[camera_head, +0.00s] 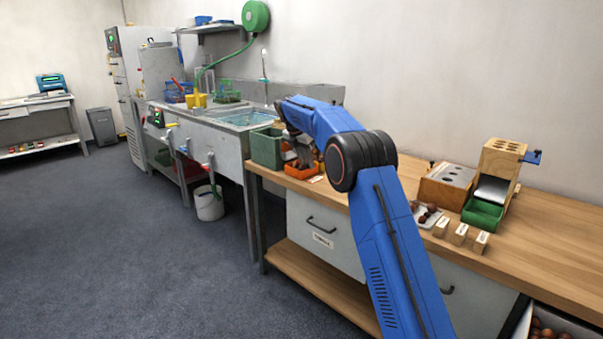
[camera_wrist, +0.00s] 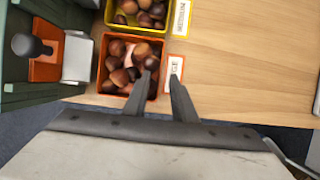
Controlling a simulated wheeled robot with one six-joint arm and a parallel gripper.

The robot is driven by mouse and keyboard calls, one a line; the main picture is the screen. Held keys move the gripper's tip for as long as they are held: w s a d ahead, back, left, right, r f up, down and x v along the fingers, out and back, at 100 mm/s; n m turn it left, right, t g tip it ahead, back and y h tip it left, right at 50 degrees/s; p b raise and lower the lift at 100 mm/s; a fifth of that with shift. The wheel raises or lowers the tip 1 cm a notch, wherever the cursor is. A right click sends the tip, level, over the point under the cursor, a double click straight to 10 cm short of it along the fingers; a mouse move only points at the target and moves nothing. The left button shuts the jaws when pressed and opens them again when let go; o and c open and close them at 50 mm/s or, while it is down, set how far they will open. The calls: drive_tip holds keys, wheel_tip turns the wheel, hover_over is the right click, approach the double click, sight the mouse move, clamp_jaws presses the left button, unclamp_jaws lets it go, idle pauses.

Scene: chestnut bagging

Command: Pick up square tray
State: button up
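An orange square tray (camera_wrist: 104,90) full of brown chestnuts lies on the wooden worktop in the wrist view. It also shows in the head view (camera_head: 297,172), partly behind my arm. My gripper (camera_wrist: 158,75) is above its near right part. The two fingers are apart with nothing visibly held between them. The left finger overlaps the tray's inside, and the right finger is beside its right wall, near a white label. I cannot tell if either finger touches the tray. A yellow tray (camera_wrist: 135,29) of chestnuts sits just beyond it, beside a yellow-edged label reading MEDIUM.
A dark green bin (camera_wrist: 28,92) stands left of the trays with an orange, black-knobbed tool. In the head view, a white tray (camera_head: 424,222) with chestnuts, wooden blocks (camera_head: 460,234) and a wooden stand (camera_head: 500,160) are to the right.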

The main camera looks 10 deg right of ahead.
drive_tip(key=shift+x, duration=2.35)
drive_tip(key=shift+w+d, duration=0.15)
drive_tip(key=shift+d, duration=0.05)
clamp_jaws()
